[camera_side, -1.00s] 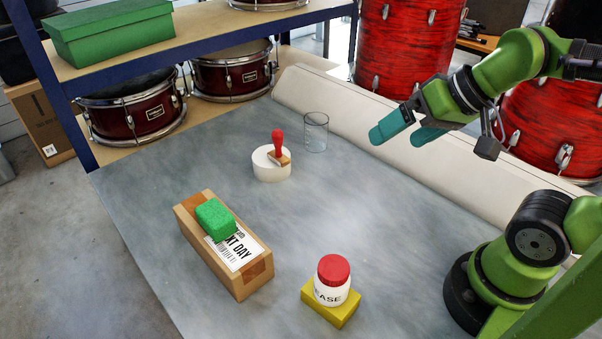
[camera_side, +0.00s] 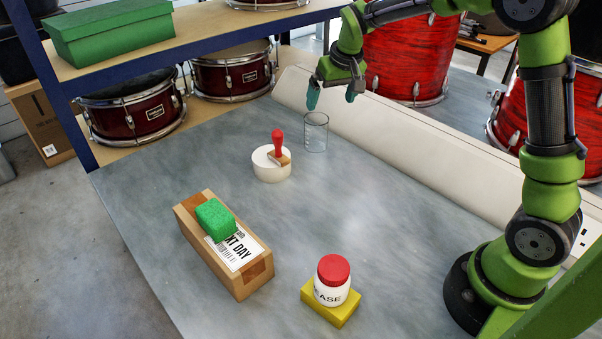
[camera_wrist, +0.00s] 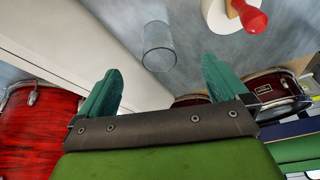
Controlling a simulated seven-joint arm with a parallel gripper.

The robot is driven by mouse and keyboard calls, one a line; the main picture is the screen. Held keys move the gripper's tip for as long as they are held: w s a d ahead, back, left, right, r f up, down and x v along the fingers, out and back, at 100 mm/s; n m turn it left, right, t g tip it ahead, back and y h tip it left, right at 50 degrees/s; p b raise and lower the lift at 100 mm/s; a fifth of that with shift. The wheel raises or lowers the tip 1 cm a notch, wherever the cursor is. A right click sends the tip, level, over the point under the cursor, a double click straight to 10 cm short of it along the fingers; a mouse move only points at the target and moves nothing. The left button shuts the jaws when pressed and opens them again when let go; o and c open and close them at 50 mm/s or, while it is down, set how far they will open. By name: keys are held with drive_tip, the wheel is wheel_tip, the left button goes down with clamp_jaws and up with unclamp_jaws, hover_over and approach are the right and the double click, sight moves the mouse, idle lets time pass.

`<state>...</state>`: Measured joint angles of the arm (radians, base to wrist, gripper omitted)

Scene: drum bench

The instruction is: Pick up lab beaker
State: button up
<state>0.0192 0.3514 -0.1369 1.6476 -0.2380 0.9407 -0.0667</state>
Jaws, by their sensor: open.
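My gripper (camera_side: 331,98) is open and empty, with teal fingers pointing down. It is above and slightly beyond the beaker in the side view, not touching it. In the wrist view both fingers of my gripper (camera_wrist: 160,85) are spread wide with nothing between them.
Nearer are a cardboard box (camera_side: 247,279) with a green sponge (camera_side: 214,217), and a jar (camera_side: 332,284) on a yellow block (camera_side: 329,307).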

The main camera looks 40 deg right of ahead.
sight(316, 126)
drive_tip(key=w+f, duration=0.2)
drive_tip(key=f, duration=0.1)
drive_tip(key=w+d+f, duration=0.1)
drive_tip(key=w+f, duration=0.1)
drive_tip(key=w+d+f, duration=0.1)
drive_tip(key=w+f, duration=0.1)
drive_tip(key=f, duration=0.1)
drive_tip(key=shift+d+f, duration=0.25)
drive_tip(key=shift+f, duration=0.05)
drive_tip(key=shift+t, duration=0.3)
drive_tip(key=shift+d+x, duration=0.1)
drive_tip(key=shift+x, duration=1.4)
drive_tip(key=shift+d+x, duration=0.15)
drive_tip(key=shift+x, duration=1.3)
drive_tip(key=shift+c, duration=0.5)
drive_tip(key=c, duration=0.9)
